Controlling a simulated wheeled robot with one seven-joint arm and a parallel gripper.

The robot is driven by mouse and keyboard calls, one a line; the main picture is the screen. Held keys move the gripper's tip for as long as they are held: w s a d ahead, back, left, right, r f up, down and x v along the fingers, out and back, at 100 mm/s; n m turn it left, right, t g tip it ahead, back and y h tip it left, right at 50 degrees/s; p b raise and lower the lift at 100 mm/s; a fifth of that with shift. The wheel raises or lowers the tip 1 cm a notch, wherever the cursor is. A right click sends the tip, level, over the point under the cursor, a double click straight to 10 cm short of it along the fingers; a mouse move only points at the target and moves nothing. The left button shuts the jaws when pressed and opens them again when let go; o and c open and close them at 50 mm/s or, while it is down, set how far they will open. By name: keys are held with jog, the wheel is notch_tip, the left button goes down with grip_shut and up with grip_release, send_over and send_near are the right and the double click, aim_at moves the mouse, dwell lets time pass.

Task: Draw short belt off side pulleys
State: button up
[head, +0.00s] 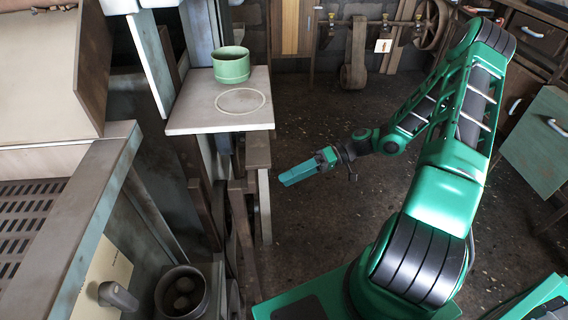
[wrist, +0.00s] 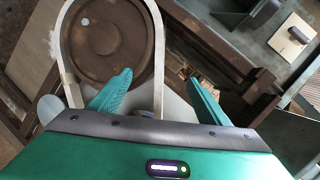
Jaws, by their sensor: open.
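In the wrist view a pale cream belt (wrist: 159,62) loops around a large brown round pulley (wrist: 103,42). Its right run shows between the fingers of my gripper (wrist: 160,97); its left run lies left of the left finger. My gripper is open, with two teal fingers apart. I cannot tell how far the belt is from the fingers in depth. The lower end of the belt is hidden behind the gripper body. In the head view my gripper (head: 302,172) points left, near the right side of the bench by a pale upright strip.
A shelf (head: 195,118) with a green cup (head: 231,64) is above left of my gripper. A dark pot (head: 182,291) stands at lower left. A wheel and shaft (head: 428,25) are on the back wall. The floor right of my gripper is clear.

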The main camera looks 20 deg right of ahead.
aim_at(263, 171)
jog(key=shift+w+a+r+t+y, duration=0.3)
jog(key=shift+w+a+t+y, duration=0.3)
jog(key=shift+w+a, duration=0.6)
jog(key=shift+w+a+r+t+y, duration=0.35)
jog(key=shift+w+a+t, duration=0.45)
jog(key=shift+w+a, duration=0.35)
jog(key=shift+w+a+r+t+y, duration=0.25)
jog(key=shift+w+a+t+y, duration=0.4)
jog(key=shift+w+a, duration=0.5)
jog(key=shift+d, duration=0.1)
grip_shut()
jog(key=shift+w+r, duration=0.15)
jog(key=shift+r, duration=0.2)
